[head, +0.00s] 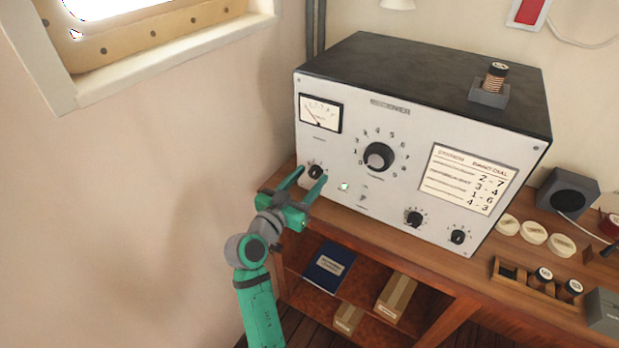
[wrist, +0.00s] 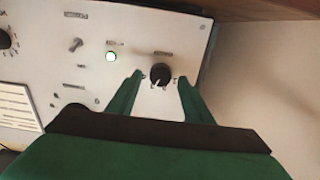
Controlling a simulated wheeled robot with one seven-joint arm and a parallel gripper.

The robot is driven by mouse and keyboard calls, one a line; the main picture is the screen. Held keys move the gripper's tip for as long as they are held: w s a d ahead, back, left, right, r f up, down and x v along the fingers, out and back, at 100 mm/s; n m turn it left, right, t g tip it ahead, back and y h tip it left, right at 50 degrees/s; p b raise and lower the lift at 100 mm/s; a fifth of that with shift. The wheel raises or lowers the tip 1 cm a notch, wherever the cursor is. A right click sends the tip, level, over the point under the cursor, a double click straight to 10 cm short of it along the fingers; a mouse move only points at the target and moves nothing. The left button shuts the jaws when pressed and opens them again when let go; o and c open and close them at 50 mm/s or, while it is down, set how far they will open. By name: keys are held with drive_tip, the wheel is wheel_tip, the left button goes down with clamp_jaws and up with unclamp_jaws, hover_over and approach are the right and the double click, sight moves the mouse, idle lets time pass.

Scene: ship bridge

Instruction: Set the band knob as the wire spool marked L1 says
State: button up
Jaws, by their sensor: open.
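A radio set (head: 400,106) with a pale front panel stands on the wooden bench. My gripper (head: 313,174) is open at the panel's lower left, its fingers on either side of a small black knob (wrist: 161,74). I cannot tell whether they touch it. The labels by the knobs are too small to read, so I cannot tell which is the band knob. A copper-wound wire spool (head: 496,78) stands in a grey holder on top of the radio. No L1 mark is readable.
The panel also has a large numbered dial (head: 378,157), two small knobs (head: 413,218) (head: 458,237), a lit green lamp (head: 344,186) and a card (head: 466,180) with number pairs 2-7, 3-4, 1-6, 4-3. A speaker (head: 567,193) and round discs (head: 534,232) lie right.

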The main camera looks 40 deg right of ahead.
drive_tip(key=shift+w+d, duration=0.15)
drive_tip(key=shift+d, duration=0.15)
drive_tip(key=c, duration=1)
